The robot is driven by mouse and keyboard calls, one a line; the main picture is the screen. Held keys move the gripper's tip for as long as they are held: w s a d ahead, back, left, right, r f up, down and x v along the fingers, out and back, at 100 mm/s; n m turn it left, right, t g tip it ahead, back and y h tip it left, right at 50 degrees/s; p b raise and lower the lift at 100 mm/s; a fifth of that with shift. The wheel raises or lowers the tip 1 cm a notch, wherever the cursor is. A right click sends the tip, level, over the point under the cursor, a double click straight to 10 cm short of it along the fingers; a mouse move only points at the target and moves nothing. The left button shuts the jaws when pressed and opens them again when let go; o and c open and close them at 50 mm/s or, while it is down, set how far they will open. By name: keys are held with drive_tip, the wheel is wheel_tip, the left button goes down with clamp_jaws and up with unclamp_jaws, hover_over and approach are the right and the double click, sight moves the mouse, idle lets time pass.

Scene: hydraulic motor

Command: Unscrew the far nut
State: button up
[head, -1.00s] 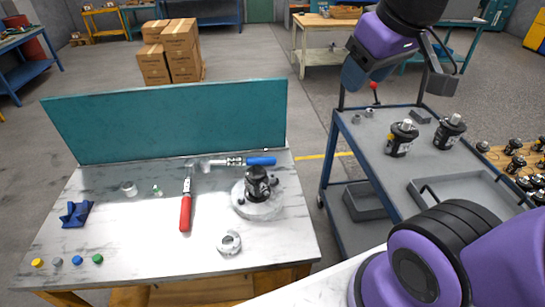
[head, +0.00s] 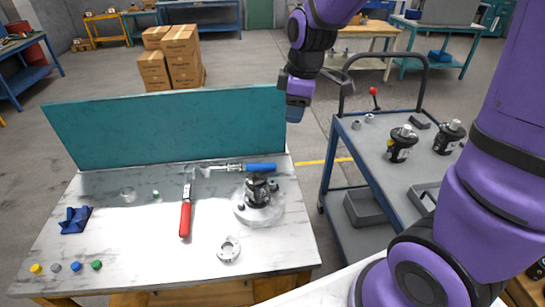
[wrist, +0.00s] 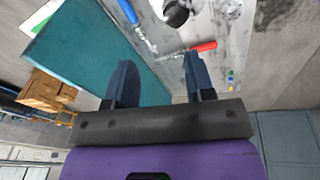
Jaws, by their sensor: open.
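A black motor (head: 257,190) stands upright on a round pale base (head: 265,217) at the right of the marble-topped table. Small dark nuts sit beside the motor, one on its far right side (head: 273,184) and one at its near left (head: 241,208). My gripper (head: 296,109) is open and empty, raised above and behind the motor by the right end of the teal panel. In the wrist view, the gripper's (wrist: 158,75) two dark fingers are spread apart with nothing between them.
A red-handled tool (head: 185,218) and a blue-handled tool (head: 260,167) lie left of and behind the motor. A loose ring (head: 229,249) lies in front. The teal panel (head: 170,128) rises along the back edge. A cart (head: 375,155) with two motors stands at the right.

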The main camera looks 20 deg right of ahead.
drive_tip(key=w+a+f+n+g, duration=0.15)
drive_tip(key=w+f+n, duration=0.35)
drive_tip(key=f, duration=0.5)
drive_tip(key=n, duration=0.4)
hover_over(272, 183)
wheel_tip(272, 183, down, 10)
drive_tip(key=shift+g+h, duration=0.25)
drive_tip(key=shift+h, duration=0.15)
drive_tip(key=shift+w+d+f, duration=0.1)
drive_tip(key=shift+f, duration=2.05)
drive_tip(key=shift+w+d+f, duration=0.1)
drive_tip(key=shift+f, duration=2.05)
drive_tip(key=c, duration=0.8)
drive_tip(key=n, duration=0.4)
clamp_jaws()
drive_tip(key=o, duration=0.6)
unclamp_jaws()
drive_tip(key=shift+c, duration=0.2)
drive_tip(key=shift+a, duration=0.1)
drive_tip(key=shift+s+a, duration=0.1)
